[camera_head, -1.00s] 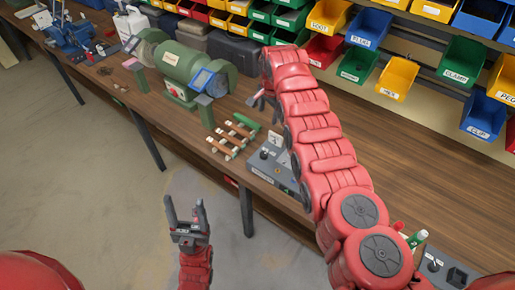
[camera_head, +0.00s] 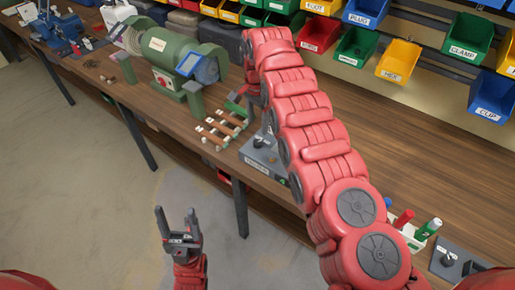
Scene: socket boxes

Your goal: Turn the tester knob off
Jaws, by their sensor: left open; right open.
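A grey box with a dark knob (camera_head: 260,143) and a white front label (camera_head: 256,164) sits at the bench's front edge, left of my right forearm. I take it for the tester (camera_head: 270,157); its label is too small to read surely. My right arm arches over the bench, and its wrist hangs just above and behind this box. My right gripper (camera_head: 262,108) is mostly hidden by the arm; I cannot see whether it touches the box. My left gripper (camera_head: 179,222) is open and empty, pointing up over the floor in front of the bench.
A wooden rack (camera_head: 222,130) stands left of the box. A green motor-like machine (camera_head: 168,58) is behind it. Another grey box with a knob (camera_head: 447,258) and a holder with red and green items (camera_head: 412,232) are at right. Labelled bins (camera_head: 355,45) line the back.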

